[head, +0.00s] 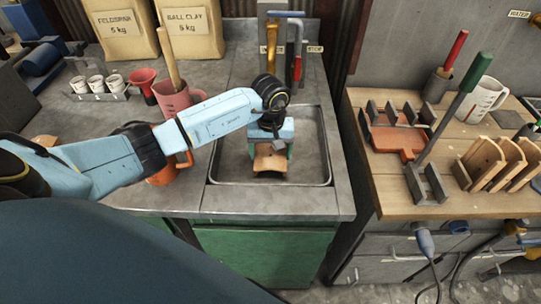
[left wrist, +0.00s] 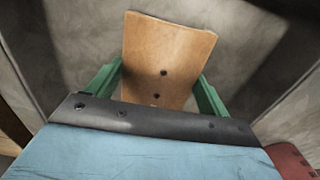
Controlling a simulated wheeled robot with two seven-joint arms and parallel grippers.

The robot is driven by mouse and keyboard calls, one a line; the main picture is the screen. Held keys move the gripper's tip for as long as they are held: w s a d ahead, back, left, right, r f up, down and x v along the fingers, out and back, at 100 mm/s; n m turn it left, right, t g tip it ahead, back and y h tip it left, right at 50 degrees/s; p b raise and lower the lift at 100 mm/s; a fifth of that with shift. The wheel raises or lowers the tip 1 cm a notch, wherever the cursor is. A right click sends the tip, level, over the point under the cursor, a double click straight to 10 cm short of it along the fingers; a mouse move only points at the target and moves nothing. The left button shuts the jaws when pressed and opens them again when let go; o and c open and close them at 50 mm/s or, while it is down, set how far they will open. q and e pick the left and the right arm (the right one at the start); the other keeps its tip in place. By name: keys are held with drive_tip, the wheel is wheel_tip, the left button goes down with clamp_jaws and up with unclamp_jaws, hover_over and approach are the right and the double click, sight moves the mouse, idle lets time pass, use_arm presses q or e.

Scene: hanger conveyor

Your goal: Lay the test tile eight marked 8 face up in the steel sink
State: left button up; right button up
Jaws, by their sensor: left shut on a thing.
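The test tile (head: 270,161) is a flat tan piece, held over the steel sink (head: 313,160). In the left wrist view the tile (left wrist: 168,52) shows a broad plain face with two dark round spots. I see no 8 on this face. My left gripper (head: 270,152) points down into the sink and is shut on the tile. In the wrist view its green fingers press the tile's two sides. I cannot tell whether the tile touches the sink floor (left wrist: 255,60). My right gripper is not in view.
Clay bags (head: 190,35) stand behind. A wooden table (head: 390,190) with racks is at the right, past a gap.

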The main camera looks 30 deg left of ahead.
use_arm(q)
drive_tip(key=shift+f, duration=0.95)
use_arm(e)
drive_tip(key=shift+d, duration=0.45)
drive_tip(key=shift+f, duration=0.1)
use_arm(q)
drive_tip(key=shift+f, duration=0.15)
drive_tip(key=o, duration=1.2)
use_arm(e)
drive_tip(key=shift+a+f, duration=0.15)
